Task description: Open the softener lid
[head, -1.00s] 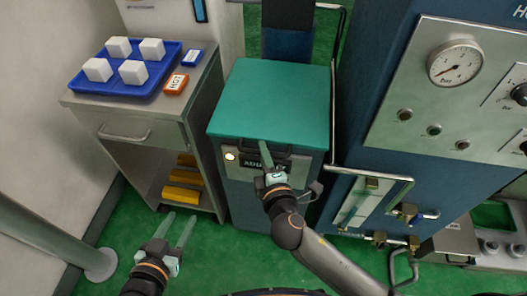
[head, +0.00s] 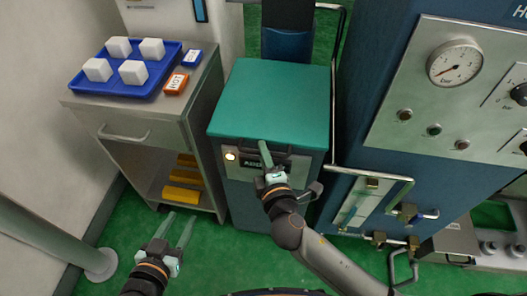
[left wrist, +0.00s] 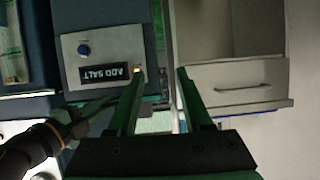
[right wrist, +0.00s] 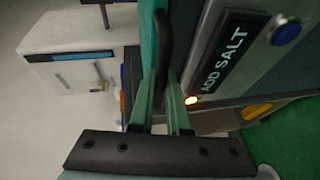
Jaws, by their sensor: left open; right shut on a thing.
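The softener is a dark blue-grey cabinet (head: 250,205) with a flat teal lid (head: 270,100), which lies closed on top. A black handle (right wrist: 163,45) runs along the lid's front edge. My right gripper (head: 265,152) is at the front edge, shut on this handle, and its fingers (right wrist: 162,95) lie on either side of it in the right wrist view. A panel marked ADD SALT (right wrist: 228,52) with a lit lamp (head: 231,156) sits just below. My left gripper (head: 180,222) is open and empty, low over the floor, left of the softener.
A grey cabinet (head: 130,125) stands left, with a blue tray (head: 120,88) of white blocks and yellow bars (head: 183,192) on its shelf. A blue machine with a gauge (head: 455,63) and pipes (head: 380,175) stands close on the right. Green floor (head: 130,225) is free at front left.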

